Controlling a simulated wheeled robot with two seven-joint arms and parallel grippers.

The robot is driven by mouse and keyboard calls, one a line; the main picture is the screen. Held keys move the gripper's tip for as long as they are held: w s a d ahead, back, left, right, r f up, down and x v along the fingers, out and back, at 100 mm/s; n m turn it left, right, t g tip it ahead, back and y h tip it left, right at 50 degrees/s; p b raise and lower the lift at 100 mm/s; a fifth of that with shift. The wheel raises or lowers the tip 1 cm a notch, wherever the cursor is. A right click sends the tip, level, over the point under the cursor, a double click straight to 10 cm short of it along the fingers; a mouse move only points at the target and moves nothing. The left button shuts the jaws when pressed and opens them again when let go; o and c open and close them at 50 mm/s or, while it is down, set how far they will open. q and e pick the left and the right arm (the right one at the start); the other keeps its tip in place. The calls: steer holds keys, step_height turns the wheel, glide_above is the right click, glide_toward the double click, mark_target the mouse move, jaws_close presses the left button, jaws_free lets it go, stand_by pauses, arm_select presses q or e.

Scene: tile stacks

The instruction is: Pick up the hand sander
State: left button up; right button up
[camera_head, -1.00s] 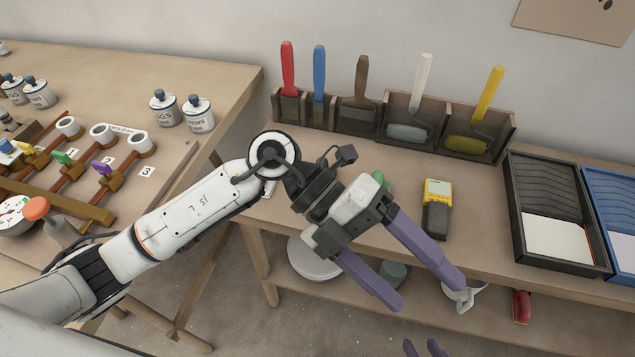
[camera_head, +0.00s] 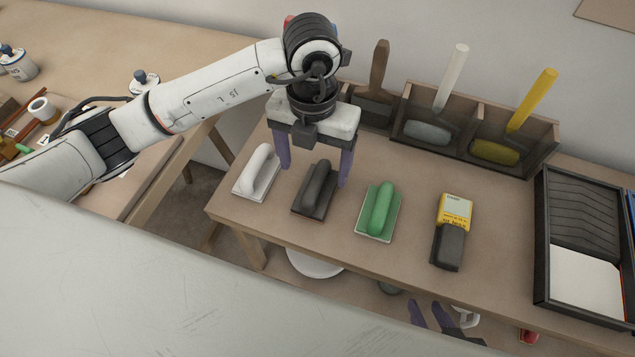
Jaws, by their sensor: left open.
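Three hand sanders with raised handles lie in a row on the bench: a white one (camera_head: 258,170), a dark grey one (camera_head: 316,190) and a green one (camera_head: 379,211). My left gripper (camera_head: 314,172) points down with its purple fingers apart. Its fingers appear on either side of the far part of the dark grey sander, one between it and the white sander. Whether they touch it cannot be told. My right gripper (camera_head: 430,314) shows only as purple fingertips, apart and empty, at the bottom, below the bench's front edge.
A yellow and black device (camera_head: 452,232) lies right of the green sander. A black paint tray (camera_head: 541,240) stands further right. Bare bench top lies between the sanders and the holder.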

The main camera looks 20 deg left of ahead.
mark_target(316, 179)
arm_select(q)
steer(key=f, duration=0.4)
steer(key=shift+d+f, duration=0.15)
steer(key=shift+d, duration=0.1)
steer(key=shift+f, duration=0.65)
steer(key=c, duration=1.2)
